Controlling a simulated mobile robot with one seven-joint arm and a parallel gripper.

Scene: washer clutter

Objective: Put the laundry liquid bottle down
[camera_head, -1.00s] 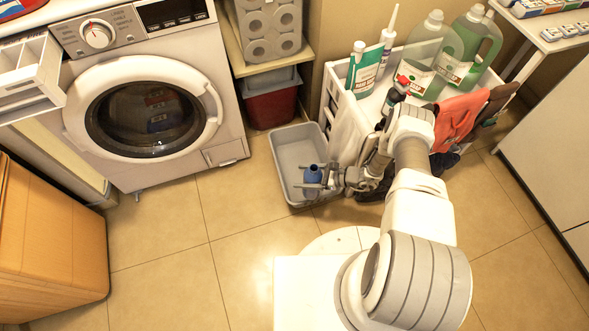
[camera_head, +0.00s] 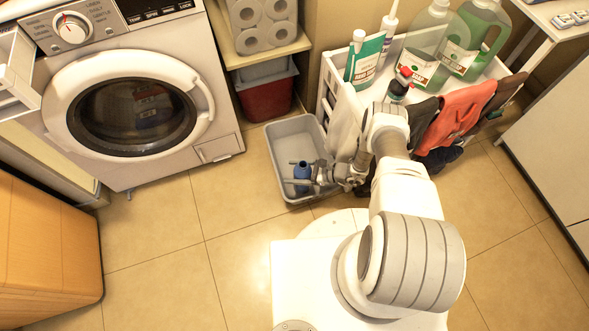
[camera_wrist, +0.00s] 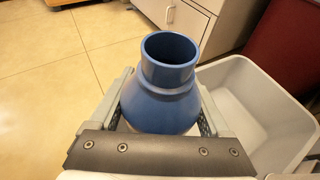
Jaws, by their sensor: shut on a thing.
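A blue bottle (camera_head: 302,171) with an open, capless neck stands upright between the fingers of my gripper (camera_head: 301,180). In the wrist view the bottle (camera_wrist: 168,85) fills the space between both fingers, which close on its sides. Its lower part is hidden by the gripper. In the head view the bottle and gripper appear over the near part of a grey tub (camera_head: 281,150) on the floor. In the wrist view the tub (camera_wrist: 262,100) lies to the right of the bottle. I cannot tell how high the bottle is.
A white cart (camera_head: 397,92) right of the tub bears several bottles, including green jugs (camera_head: 473,38), with cloths (camera_head: 462,112) over its side. A washer (camera_head: 128,95) stands at left, a wooden cabinet (camera_head: 45,235) nearer. The tiled floor (camera_head: 165,230) between is clear.

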